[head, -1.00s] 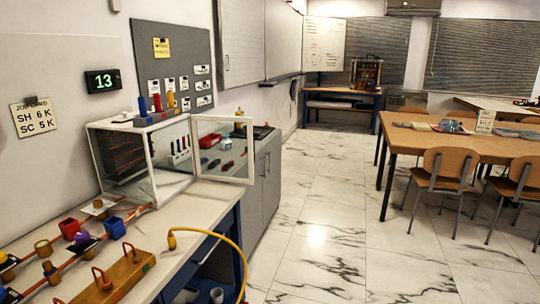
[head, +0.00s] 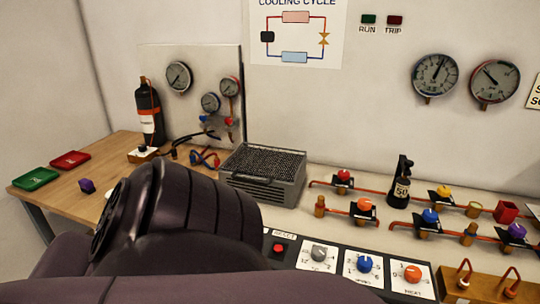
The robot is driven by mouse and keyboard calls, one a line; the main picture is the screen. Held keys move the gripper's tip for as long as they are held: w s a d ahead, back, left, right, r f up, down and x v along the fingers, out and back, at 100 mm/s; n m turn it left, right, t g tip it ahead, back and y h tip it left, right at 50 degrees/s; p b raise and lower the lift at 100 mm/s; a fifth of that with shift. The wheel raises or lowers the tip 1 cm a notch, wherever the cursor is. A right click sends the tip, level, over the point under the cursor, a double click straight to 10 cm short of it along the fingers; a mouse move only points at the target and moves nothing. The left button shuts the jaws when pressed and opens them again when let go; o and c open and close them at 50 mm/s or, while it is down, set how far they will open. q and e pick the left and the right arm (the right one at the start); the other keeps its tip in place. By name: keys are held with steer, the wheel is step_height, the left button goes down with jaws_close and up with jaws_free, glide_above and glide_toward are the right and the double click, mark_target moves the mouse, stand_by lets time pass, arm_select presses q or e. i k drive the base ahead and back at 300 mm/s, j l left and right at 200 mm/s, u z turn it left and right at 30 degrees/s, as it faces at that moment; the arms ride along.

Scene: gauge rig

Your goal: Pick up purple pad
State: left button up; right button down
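A small dark purple thing (head: 87,186), which may be the purple pad, lies on the wooden bench top (head: 122,160) at the left, in front of the red tray. A second purple piece (head: 517,230) sits on the pipework at the far right and looks like a valve knob. My dark arm fills the lower left and middle of the head view and hides part of the bench. Neither gripper shows.
A green tray (head: 35,179) and a red tray (head: 70,160) lie at the left. A black bottle (head: 150,112), a grey vented box (head: 264,175) and a spray bottle (head: 400,184) stand farther along. A knob panel (head: 362,267) lines the front.

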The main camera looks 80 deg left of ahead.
mark_target(87, 184)
steer(key=u, duration=3.8)
